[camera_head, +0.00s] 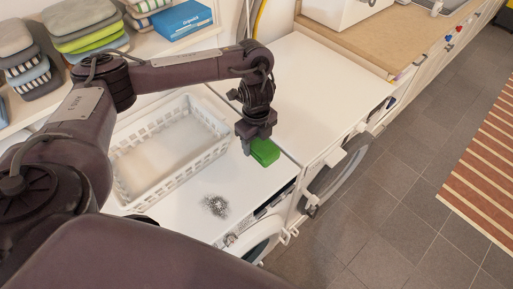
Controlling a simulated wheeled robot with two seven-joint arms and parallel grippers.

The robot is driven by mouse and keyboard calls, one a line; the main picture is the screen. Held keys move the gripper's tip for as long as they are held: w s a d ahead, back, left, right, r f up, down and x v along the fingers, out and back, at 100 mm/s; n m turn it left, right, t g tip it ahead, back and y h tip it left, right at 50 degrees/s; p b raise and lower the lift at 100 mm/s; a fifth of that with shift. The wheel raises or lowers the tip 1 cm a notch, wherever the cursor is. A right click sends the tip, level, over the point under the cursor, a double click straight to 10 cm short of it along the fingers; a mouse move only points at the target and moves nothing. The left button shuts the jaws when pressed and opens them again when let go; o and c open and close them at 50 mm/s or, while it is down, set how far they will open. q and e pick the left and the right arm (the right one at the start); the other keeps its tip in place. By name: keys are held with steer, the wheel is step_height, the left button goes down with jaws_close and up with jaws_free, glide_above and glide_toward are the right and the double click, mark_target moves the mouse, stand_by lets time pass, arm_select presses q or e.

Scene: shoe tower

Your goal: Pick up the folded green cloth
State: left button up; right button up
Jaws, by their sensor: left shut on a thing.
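The folded green cloth (265,152) is a small bright green block near the seam between two white machine tops. My left gripper (255,143) points down and is shut on the cloth. The fingers cover its left side. I cannot tell whether the cloth touches the top below it or is held a little above. My right gripper is not in view.
A white slatted basket (165,150) stands to the left of the gripper. A grey speckled patch (216,206) lies on the near white top. Folded towels (88,30) and a blue box (183,20) sit on the shelf behind. The right white top (315,95) is clear.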

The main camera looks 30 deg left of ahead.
arm_select(q)
step_height(320, 180, up, 10)
steer(key=shift+r+p, duration=0.1)
steer(key=shift+p, duration=1)
steer(key=shift+r, duration=1.05)
steer(key=o, duration=0.5)
steer(key=c, duration=0.4)
